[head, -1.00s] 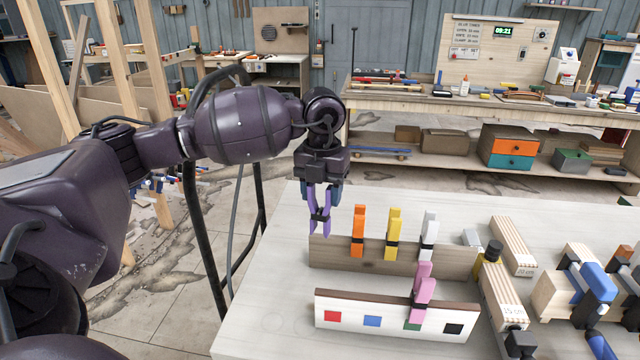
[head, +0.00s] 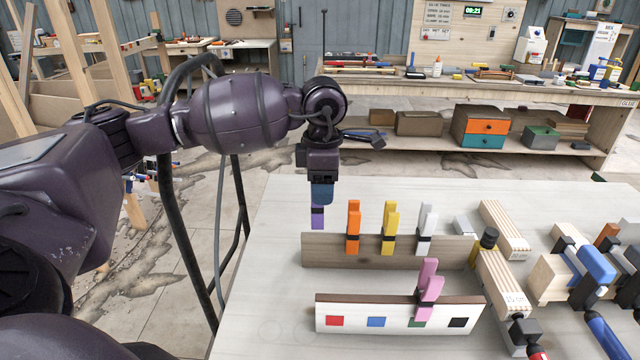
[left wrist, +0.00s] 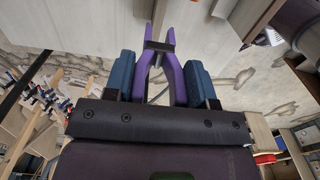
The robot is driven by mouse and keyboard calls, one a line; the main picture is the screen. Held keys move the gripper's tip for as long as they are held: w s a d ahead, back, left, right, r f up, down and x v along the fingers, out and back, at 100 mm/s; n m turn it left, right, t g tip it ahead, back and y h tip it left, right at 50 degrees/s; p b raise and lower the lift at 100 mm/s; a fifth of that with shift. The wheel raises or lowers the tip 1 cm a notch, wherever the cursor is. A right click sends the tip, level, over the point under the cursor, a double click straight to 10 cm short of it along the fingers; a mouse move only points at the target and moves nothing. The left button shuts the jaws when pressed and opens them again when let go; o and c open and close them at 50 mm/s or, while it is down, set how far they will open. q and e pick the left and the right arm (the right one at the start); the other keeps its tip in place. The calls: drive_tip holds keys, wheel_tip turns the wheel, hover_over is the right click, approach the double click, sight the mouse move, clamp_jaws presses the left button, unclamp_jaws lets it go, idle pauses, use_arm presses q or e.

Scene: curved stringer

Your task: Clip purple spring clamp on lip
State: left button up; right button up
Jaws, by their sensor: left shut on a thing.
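The purple spring clamp (head: 317,216) is held in my left gripper (head: 321,193), tip down and nearly edge-on in the head view. My left gripper is shut on it. In the left wrist view the clamp (left wrist: 168,80) sits between the two blue fingers (left wrist: 160,82), its legs spread apart. In the head view its lower end shows just above the left end of the rear upright wooden board (head: 350,256); I see no contact. Orange (head: 353,226), yellow (head: 389,228) and white (head: 426,230) clamps sit on that board's top edge. My right gripper is out of view.
A front strip with coloured squares (head: 398,313) carries a pink clamp (head: 428,288) over its green square. Wooden blocks (head: 497,282) and blue-handled clamps (head: 596,264) crowd the right. The pale tabletop (head: 262,260) is clear left of the boards.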

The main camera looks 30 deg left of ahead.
use_arm(q)
drive_tip(key=shift+m, duration=0.3)
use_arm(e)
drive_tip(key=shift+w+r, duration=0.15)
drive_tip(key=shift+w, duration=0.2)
use_arm(q)
drive_tip(key=shift+f+b, duration=0.25)
drive_tip(key=shift+b, duration=0.05)
drive_tip(key=shift+a+f+b, duration=0.1)
drive_tip(key=shift+f+b, duration=0.6)
drive_tip(key=shift+f, duration=0.25)
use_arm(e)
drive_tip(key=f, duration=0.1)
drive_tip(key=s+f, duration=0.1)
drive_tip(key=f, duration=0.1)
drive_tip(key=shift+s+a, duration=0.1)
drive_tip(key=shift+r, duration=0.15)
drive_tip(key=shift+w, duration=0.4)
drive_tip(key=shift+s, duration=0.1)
